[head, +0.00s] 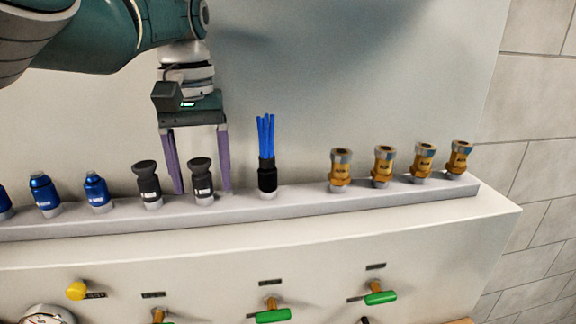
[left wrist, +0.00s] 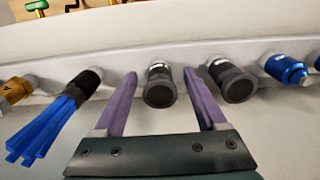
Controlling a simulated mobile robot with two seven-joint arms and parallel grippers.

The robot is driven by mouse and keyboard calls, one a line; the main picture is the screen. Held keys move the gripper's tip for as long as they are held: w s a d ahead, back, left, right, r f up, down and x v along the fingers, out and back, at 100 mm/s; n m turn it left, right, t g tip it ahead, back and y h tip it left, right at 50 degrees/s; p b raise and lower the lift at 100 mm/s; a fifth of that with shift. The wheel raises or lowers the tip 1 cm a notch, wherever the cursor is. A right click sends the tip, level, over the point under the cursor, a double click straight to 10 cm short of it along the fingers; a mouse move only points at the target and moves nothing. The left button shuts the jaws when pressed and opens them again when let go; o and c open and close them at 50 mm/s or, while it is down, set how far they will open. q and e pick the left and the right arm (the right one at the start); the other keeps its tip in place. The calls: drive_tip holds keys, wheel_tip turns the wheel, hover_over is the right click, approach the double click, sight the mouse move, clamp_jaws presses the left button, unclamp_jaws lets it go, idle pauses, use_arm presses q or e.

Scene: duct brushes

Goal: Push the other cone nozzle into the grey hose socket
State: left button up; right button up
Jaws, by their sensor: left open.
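Two black flared nozzles stand upright in light grey seats on a long grey ledge, a left one (head: 147,184) and a right one (head: 202,180). My left gripper (head: 203,191) points down, open, with its purple fingers on either side of the right nozzle. In the left wrist view, my left gripper (left wrist: 160,73) has that right nozzle (left wrist: 160,88) between its fingers, with gaps on both sides. The left nozzle (left wrist: 236,83) is just outside the fingers there. I cannot tell which part is the grey hose socket. My right gripper is not in view.
A black holder with blue bristles (head: 267,170) stands right of the gripper, close to one finger. Several brass fittings (head: 383,166) stand further right, and several blue nozzles (head: 96,190) at the left. Green-handled valves (head: 273,315) are on the panel below.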

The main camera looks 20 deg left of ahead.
sight(198, 162)
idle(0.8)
use_arm(q)
clamp_jaws()
idle(0.5)
drive_tip(key=shift+r, duration=0.1)
idle(0.4)
drive_tip(key=shift+r+p, duration=2.95)
drive_tip(key=shift+p, duration=0.4)
